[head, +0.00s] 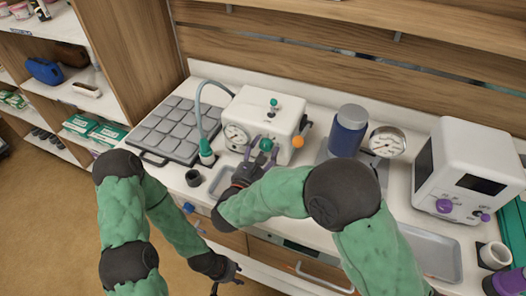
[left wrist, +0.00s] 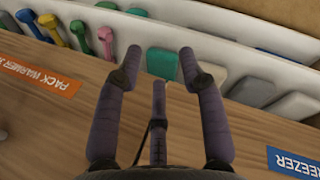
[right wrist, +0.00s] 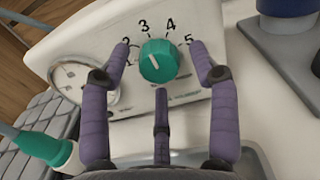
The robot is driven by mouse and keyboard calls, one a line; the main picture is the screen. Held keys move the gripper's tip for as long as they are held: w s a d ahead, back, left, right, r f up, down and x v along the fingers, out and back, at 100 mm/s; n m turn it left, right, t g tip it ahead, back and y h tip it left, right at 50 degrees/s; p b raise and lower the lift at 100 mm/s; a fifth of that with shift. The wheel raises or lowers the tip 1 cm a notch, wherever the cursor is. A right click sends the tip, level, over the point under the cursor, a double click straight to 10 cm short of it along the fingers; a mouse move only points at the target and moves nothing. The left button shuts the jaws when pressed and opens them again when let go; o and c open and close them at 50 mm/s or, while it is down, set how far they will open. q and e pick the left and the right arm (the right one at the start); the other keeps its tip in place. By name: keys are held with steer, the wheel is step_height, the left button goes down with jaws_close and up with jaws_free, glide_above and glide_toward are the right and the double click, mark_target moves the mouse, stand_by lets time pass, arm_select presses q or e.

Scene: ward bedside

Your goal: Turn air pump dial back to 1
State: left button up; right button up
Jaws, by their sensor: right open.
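The air pump (head: 262,112) is a white box with a round gauge (head: 236,136), standing on the counter. Its green dial (head: 266,144) also shows close up in the right wrist view (right wrist: 158,61), with the numbers 2 to 5 visible around it. My left gripper (head: 228,279) is low in front of the counter, open and empty.
A grey pad (head: 168,128) and a green-capped probe on a hose (head: 207,152) lie left of the pump. A blue jar (head: 346,130), a gauge (head: 387,141) and a white monitor (head: 464,170) stand to the right. Drawers lie below the counter.

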steer(key=c, duration=1.1)
steer(key=shift+c, duration=0.2)
